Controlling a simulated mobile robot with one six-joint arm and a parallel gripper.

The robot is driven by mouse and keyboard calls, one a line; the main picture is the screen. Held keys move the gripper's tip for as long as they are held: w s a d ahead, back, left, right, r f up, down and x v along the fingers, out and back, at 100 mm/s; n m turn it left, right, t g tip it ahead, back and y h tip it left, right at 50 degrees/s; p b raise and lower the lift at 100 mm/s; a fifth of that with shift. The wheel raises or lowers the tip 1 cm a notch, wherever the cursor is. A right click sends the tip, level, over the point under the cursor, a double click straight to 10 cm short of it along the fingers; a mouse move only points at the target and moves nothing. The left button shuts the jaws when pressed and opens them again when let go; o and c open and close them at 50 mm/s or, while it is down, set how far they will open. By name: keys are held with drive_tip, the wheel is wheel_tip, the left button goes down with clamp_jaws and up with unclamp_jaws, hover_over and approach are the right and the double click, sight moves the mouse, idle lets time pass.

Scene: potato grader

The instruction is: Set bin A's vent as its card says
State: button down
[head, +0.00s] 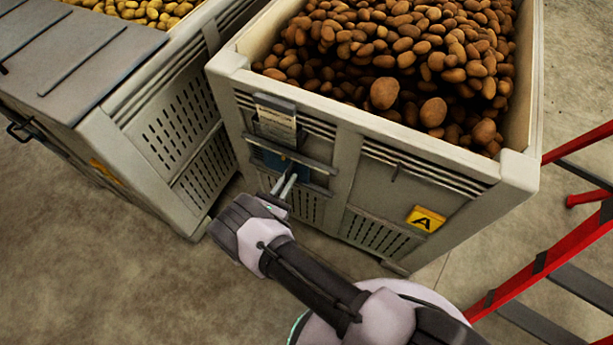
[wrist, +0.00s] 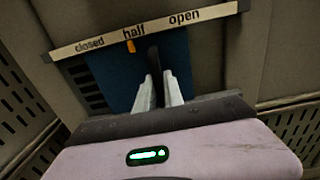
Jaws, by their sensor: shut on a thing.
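Bin A (head: 360,122) is a grey crate full of potatoes, with a yellow A tag (head: 426,219) on its front. Its card (head: 277,124) sits in a holder at the upper left of the front; its writing is too small to read. Below it is the vent's blue slide (head: 263,157), also in the wrist view (wrist: 112,88). A pale strip (wrist: 205,21) reads closed, half, open from left to right. The orange pointer (wrist: 131,46) is under "half". My gripper (head: 284,185) is shut on the slide's dark handle (wrist: 153,60); its fingers hide the lower part.
Another grey bin (head: 175,125) with a grey lid (head: 75,55) and paler potatoes stands to the left, a narrow gap away. A red stepladder (head: 535,265) stands at the right. The concrete floor at lower left is clear.

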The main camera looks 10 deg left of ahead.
sight(277, 163)
drive_tip(key=shift+w+a, duration=0.25)
drive_tip(key=shift+a, duration=0.75)
drive_tip(key=shift+w+a, duration=0.25)
drive_tip(key=shift+a, duration=0.7)
drive_tip(key=shift+w+a, duration=0.25)
drive_tip(key=shift+a, duration=0.75)
drive_tip(key=c, duration=0.8)
unclamp_jaws()
drive_tip(key=shift+s, duration=0.1)
drive_tip(key=v, duration=2.2)
drive_tip(key=shift+s+a, duration=0.15)
drive_tip(key=shift+s, duration=0.25)
